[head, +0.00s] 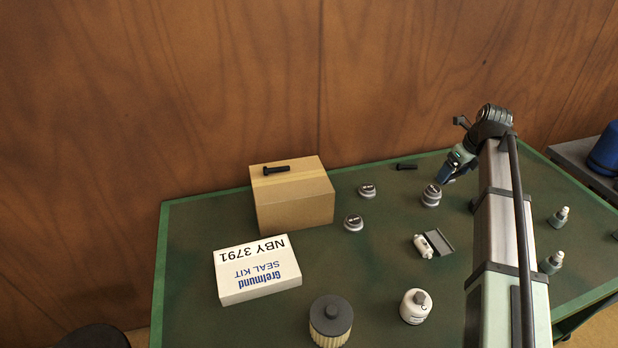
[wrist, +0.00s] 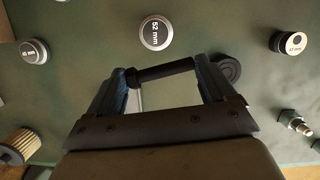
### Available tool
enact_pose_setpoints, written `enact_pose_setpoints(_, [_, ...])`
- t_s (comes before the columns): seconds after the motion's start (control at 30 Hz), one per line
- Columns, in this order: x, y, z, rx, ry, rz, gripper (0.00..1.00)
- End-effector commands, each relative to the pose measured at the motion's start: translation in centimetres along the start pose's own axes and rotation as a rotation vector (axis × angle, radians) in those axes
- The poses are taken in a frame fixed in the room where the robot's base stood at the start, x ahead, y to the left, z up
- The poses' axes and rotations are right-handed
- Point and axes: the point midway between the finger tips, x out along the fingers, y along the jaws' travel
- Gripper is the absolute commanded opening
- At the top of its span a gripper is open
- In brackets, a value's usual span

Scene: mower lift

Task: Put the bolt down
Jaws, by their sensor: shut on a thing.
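My gripper (head: 447,177) is above the back right part of the green table, left of my arm link. In the wrist view my gripper (wrist: 160,75) is shut on a black bolt (wrist: 165,71), which lies across the gap between the two fingers, its thicker end at the left finger. The held bolt is not clear in the head view. Another black bolt (head: 277,170) lies on top of the cardboard box (head: 295,208). A further black bolt (head: 406,167) lies near the table's back edge, just left of my gripper.
Round caps (head: 367,190) stand around the middle, one marked 52 mm (wrist: 157,32). Green pieces with pale tips (head: 558,217) stand right. The table (head: 190,240) has bare patches.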

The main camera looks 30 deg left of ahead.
Motion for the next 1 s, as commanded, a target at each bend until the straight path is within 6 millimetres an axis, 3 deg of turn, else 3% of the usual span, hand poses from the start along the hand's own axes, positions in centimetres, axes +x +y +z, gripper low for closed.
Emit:
enact_pose_setpoints(0.1, [-0.1, 3.4, 3.1, -0.057, -0.002, 0.013, 0.50])
enact_pose_setpoints(0.5, [-0.8, 15.2, 11.6, -0.234, -0.006, 0.058, 0.50])
enact_pose_setpoints(1.0, [-3.1, 31.5, 18.9, -0.463, -0.013, 0.115, 0.50])
